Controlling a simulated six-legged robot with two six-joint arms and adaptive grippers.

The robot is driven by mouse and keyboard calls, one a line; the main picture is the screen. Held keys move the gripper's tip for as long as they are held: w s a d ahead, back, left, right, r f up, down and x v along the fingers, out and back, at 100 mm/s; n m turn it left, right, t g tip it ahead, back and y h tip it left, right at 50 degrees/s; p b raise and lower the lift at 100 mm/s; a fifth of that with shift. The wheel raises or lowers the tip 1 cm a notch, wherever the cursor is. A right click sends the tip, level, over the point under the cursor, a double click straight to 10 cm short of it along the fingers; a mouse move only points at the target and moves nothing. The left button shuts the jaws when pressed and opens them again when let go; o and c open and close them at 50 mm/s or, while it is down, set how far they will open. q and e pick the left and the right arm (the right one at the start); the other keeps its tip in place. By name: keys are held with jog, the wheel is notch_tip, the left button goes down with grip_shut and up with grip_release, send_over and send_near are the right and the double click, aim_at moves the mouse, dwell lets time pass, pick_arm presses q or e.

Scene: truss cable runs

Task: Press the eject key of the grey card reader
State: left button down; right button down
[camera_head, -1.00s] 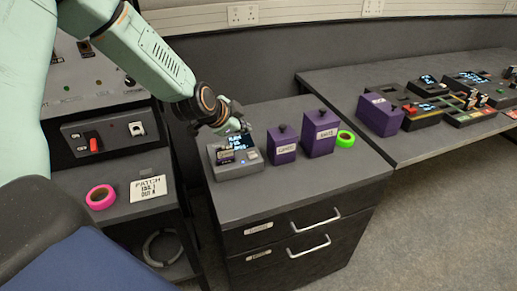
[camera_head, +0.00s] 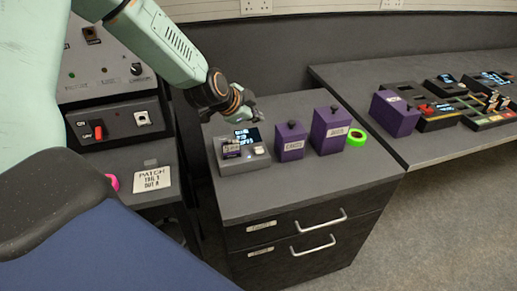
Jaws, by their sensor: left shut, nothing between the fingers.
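The grey card reader (camera_head: 244,166) sits on top of the dark drawer cabinet at its back left. It has a lit blue-and-white display (camera_head: 248,136), a small dark labelled piece (camera_head: 231,149) on its left and a pale key (camera_head: 259,150) at its right front. I cannot read any label on that key. My left gripper (camera_head: 251,112) is shut and empty, just above and behind the display, apart from the key. Its fingertips are small and partly hidden by the wrist. My right gripper is not in view.
Two purple boxes with dark knobs (camera_head: 292,143) (camera_head: 330,131) stand right of the reader, with a green tape ring (camera_head: 356,137) beside them. The cabinet top (camera_head: 290,184) is clear in front. A panel with a red switch (camera_head: 98,130) is at left.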

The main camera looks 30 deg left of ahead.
aim_at(257, 150)
pick_arm(q)
jog(key=f+b, duration=0.4)
jog(key=shift+w+f, duration=0.1)
jog(key=shift+w, duration=0.1)
jog(key=shift+f+b, duration=0.3)
jog(key=shift+b, duration=0.2)
notch_tip(257, 150, down, 3)
jog(key=b, duration=0.3)
jog(key=shift+d+f, duration=0.1)
jog(key=shift+f, duration=0.05)
jog(key=shift+f+b, duration=0.4)
jog(key=shift+f, duration=0.1)
jog(key=shift+r, duration=0.1)
